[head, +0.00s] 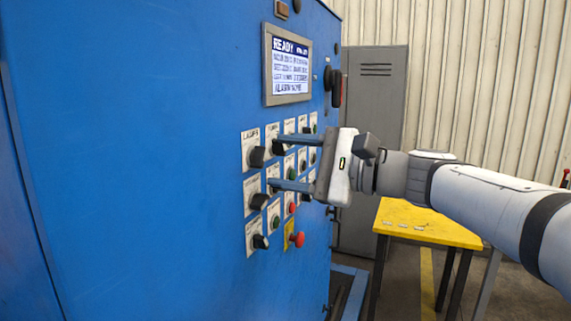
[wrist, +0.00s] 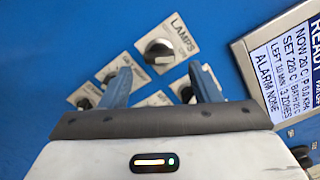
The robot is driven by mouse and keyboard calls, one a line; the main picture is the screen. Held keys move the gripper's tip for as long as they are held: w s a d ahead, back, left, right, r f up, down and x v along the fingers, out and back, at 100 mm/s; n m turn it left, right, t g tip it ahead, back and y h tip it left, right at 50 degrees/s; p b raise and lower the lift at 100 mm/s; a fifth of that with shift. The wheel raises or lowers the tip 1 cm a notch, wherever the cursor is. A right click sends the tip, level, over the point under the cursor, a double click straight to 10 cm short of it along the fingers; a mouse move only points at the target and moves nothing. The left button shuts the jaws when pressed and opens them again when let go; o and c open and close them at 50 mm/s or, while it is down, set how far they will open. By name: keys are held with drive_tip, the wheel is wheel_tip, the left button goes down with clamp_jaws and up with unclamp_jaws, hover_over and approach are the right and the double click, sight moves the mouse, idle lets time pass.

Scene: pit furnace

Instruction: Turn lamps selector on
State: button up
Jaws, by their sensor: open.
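The lamps selector is a black round knob (head: 257,157) on a white plate marked LAMPS, at the top left of the button panel on the blue cabinet. In the wrist view the lamps selector (wrist: 160,51) shows whole, with a light grey handle bar lying roughly crosswise in the picture. My gripper (head: 274,161) is open and empty, its two blue fingers pointing at the panel, one above the other. In the wrist view the gripper (wrist: 161,72) has its fingertips on either side of the space below the knob. The fingers do not hold the knob; the remaining distance is unclear.
Several other knobs and buttons crowd the panel, including a red mushroom button (head: 298,239). A display screen (head: 288,65) reading READY sits above, with a black handle (head: 334,86) to its right. A yellow table (head: 425,224) and grey locker (head: 374,120) stand behind my arm.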

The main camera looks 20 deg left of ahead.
drive_tip(key=d, duration=0.4)
drive_tip(key=shift+s+d+b, duration=0.2)
drive_tip(key=shift+b, duration=0.15)
drive_tip(key=s+d+f+n+h, duration=0.2)
drive_tip(key=s+d+f+h, duration=0.2)
drive_tip(key=d+f, duration=0.5)
drive_tip(key=s+d+f+n+h, duration=0.2)
drive_tip(key=s+d+f+h, duration=0.2)
drive_tip(key=d+f+h, duration=0.4)
drive_tip(key=s+d+f+n+t+h, duration=0.1)
drive_tip(key=s+d+f+n+h, duration=0.2)
drive_tip(key=f, duration=1.5)
drive_tip(key=d+h, duration=0.3)
drive_tip(key=d, duration=0.4)
drive_tip(key=shift+s+d, duration=0.2)
drive_tip(key=shift+s, duration=0.2)
drive_tip(key=shift+r, duration=0.1)
